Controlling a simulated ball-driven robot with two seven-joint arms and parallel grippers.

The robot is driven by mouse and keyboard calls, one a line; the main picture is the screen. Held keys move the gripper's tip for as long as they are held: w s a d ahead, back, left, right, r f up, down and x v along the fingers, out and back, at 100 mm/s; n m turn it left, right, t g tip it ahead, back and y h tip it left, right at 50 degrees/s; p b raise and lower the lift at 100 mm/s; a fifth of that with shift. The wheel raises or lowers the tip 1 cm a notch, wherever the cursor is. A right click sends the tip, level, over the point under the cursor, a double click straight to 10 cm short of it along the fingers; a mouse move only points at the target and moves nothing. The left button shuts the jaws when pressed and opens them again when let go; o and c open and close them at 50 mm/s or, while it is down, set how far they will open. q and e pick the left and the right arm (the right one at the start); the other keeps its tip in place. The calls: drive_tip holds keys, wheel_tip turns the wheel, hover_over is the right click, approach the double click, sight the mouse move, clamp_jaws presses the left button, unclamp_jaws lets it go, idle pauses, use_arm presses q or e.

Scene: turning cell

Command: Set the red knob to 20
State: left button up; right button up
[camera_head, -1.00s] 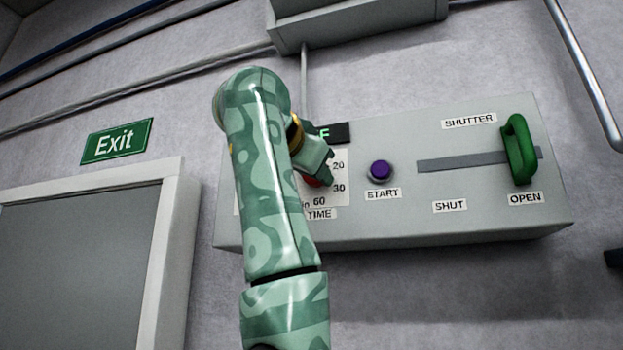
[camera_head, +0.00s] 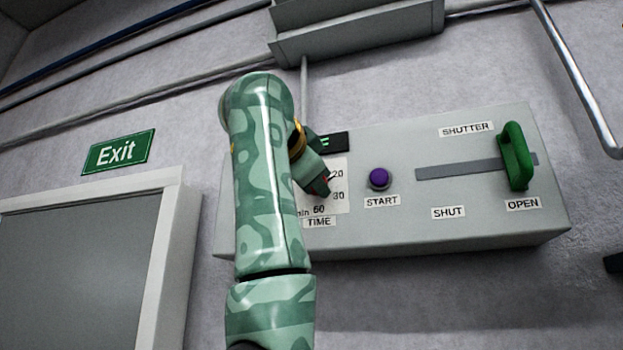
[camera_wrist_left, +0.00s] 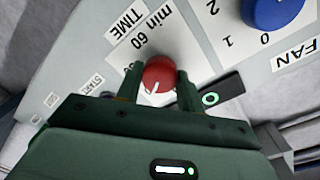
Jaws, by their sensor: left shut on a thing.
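The red knob (camera_wrist_left: 158,74) shows between the two fingers of my left gripper (camera_wrist_left: 160,82) in the left wrist view. The fingers are shut on it from both sides. Its white line points down toward the gripper body, where the fingers and body hide the scale. "min" and "60" are readable above the knob on the white dial plate (camera_wrist_left: 145,47). In the head view, my left gripper (camera_head: 321,184) covers nearly all of the knob. The 20 and 30 on the dial plate (camera_head: 340,198) show just right of the fingers. My right gripper is not in view.
A purple START button (camera_head: 379,178) sits right of the dial. A green shutter handle (camera_head: 516,157) stands at OPEN on its slot. A blue FAN knob (camera_wrist_left: 272,12) shows in the wrist view. A small dark display (camera_head: 334,141) is above the dial.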

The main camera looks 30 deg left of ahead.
use_arm(q)
drive_tip(key=o, duration=1)
drive_tip(key=b+v, duration=0.5)
drive_tip(key=v, duration=1.1)
drive_tip(key=shift+s+d, duration=0.1)
drive_tip(key=shift+s, duration=0.1)
